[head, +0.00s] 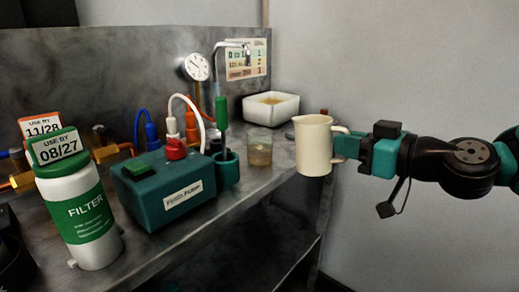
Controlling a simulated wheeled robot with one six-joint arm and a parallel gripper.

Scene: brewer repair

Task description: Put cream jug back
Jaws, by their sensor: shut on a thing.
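The cream jug (313,146) is a cream-coloured pitcher with a spout at the left and a handle at the right. It is upright in the head view, in front of the counter's right end. My gripper (343,147) reaches in from the right and is shut on the jug at its handle side. The jug appears to be held clear of the counter, but its exact distance from the edge is hard to tell. The fingertips are partly hidden by the jug and its handle.
The grey counter (150,238) holds a teal flush pump box (165,188), a white and green filter bottle (82,212), a glass with brownish liquid (259,150) and a white basin (270,107). Hoses, valves and a gauge (195,67) crowd the back. Open space lies right of the counter.

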